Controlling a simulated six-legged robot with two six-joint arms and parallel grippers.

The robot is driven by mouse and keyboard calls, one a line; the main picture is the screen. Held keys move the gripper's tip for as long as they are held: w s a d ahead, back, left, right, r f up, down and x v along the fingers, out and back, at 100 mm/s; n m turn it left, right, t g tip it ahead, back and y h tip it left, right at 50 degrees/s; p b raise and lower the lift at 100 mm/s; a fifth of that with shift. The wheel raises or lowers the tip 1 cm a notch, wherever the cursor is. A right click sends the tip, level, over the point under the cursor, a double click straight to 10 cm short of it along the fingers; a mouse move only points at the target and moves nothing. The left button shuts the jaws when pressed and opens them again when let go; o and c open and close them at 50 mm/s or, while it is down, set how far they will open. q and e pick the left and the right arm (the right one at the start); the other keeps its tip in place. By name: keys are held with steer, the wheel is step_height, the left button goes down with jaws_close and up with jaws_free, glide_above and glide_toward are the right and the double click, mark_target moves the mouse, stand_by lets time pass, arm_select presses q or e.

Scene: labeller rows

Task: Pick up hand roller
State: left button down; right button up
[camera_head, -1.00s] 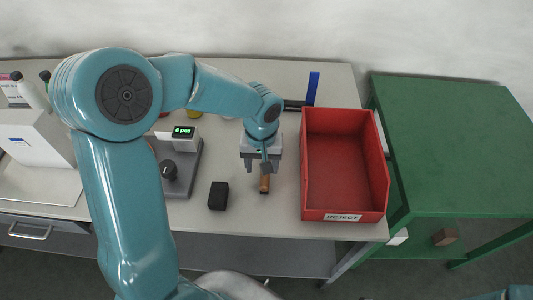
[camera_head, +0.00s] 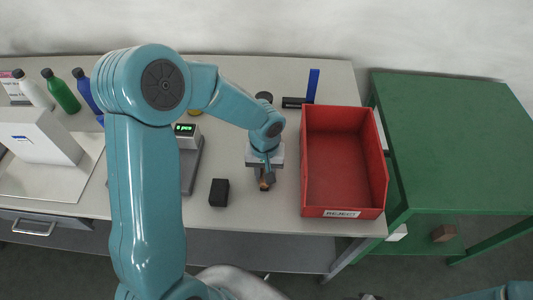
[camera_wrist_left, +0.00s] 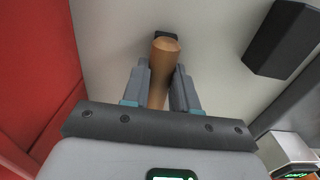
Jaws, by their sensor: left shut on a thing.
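The hand roller has a tan wooden handle (camera_wrist_left: 160,62) and a dark end beyond it. In the head view the hand roller (camera_head: 264,185) is mostly hidden under my left gripper (camera_head: 265,176), left of the red bin. In the left wrist view my left gripper (camera_wrist_left: 160,78) has one finger on each side of the handle and is shut on it. I cannot tell whether the roller still touches the table. My right gripper is not in view.
The red REJECT bin (camera_head: 345,213) stands close right of my left gripper. A black block (camera_head: 219,193) lies to its left. A scale with a green display (camera_head: 186,129) and bottles (camera_head: 62,92) stand farther left. A blue-handled tool (camera_head: 312,86) lies behind. A green table (camera_head: 455,140) is at the right.

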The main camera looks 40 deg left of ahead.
arm_select(q)
steer(key=shift+w+r, duration=0.1)
step_height(320, 180, up, 20)
stand_by(0.5)
stand_by(0.4)
